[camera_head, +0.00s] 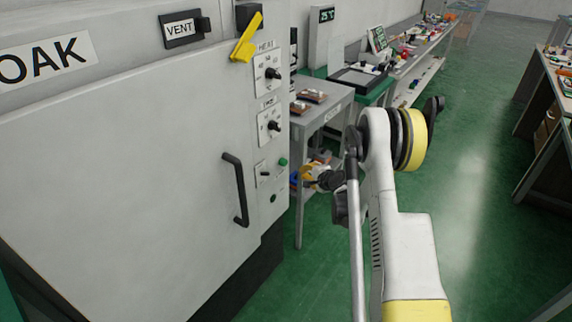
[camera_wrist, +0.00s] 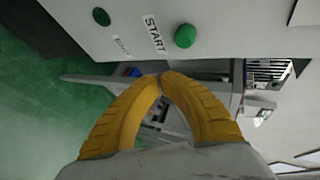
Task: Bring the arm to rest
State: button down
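My arm (camera_head: 408,250) rises at the right of centre in the head view, bends at a yellow-banded joint and reaches back left toward the cabinet's right edge. My gripper (camera_wrist: 160,77) shows in the wrist view as two curved yellow fingers whose tips meet, with nothing between them. In the head view its end is small and partly hidden beside the cabinet. The fingers look apart from the panel.
The grey cabinet (camera_head: 120,180) fills the left, with a black door handle (camera_head: 237,190), a tilted yellow lever (camera_head: 246,38) and two black HEAT-side knobs. A grey side table (camera_head: 325,112) and cluttered benches stand behind. Green floor (camera_head: 470,190) is open at right.

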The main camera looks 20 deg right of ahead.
jog(key=s+a+r+n+g, duration=0.1)
jog(key=s+a+r+n, duration=0.2)
jog(key=s+a+r, duration=0.4)
jog(key=s+a+r+n+g, duration=0.1)
jog(key=s+a+r+n, duration=0.15)
jog(key=a+r, duration=0.4)
jog(key=s+a+r+n+g, duration=0.1)
jog(key=s+a+r+n, duration=0.25)
jog(key=r, duration=0.55)
jog(key=s+a+n+g, duration=0.1)
jog(key=s+a+n, duration=0.2)
jog(key=s, duration=1)
jog(key=s+a+r+n+g, duration=0.1)
jog(key=s+a+n, duration=0.2)
jog(key=s, duration=1.1)
jog(key=shift+a+n+h, duration=0.35)
jog(key=shift+n+h, duration=0.05)
jog(key=shift+n, duration=0.5)
